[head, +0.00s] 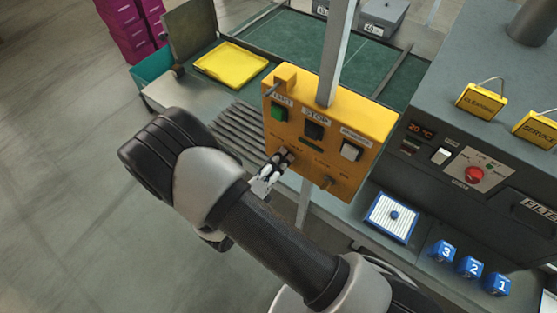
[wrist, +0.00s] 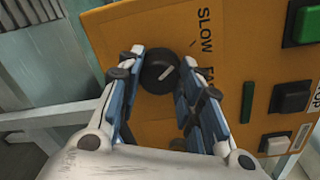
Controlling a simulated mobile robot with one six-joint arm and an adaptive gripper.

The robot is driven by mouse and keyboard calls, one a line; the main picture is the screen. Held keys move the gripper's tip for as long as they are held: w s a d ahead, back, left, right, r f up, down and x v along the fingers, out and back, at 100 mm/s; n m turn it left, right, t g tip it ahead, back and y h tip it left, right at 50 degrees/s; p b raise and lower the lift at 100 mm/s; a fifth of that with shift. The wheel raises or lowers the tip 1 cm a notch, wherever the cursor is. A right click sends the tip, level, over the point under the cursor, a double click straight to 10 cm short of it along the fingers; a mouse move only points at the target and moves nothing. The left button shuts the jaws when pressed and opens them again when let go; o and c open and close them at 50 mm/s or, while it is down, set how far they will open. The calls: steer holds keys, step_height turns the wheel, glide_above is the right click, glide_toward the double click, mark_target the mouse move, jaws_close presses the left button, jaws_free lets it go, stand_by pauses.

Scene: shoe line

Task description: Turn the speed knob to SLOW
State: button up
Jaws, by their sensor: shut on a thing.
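The speed knob (wrist: 158,72) is a round black knob with a white pointer mark, in the wrist view. The mark slants to the upper right of that view, nearer the SLOW label (wrist: 204,30) than the partly covered FAST label (wrist: 207,76). My gripper (wrist: 166,62) is shut on the knob, one finger at each side. In the head view my gripper (head: 281,160) is at the lower left of the yellow control box (head: 350,110); the knob cannot be told apart from the fingers there.
The box also carries a green button (head: 279,112), a black STOP button (head: 313,131) and a white switch (head: 351,150). A post stands behind it. A grey machine (head: 470,70) with a red button is at right. Blue numbered cubes (head: 470,267) stand below it.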

stand_by(0.3)
steer(key=o, duration=1.1)
steer(key=shift+c, duration=0.2)
steer(key=v, duration=1.2)
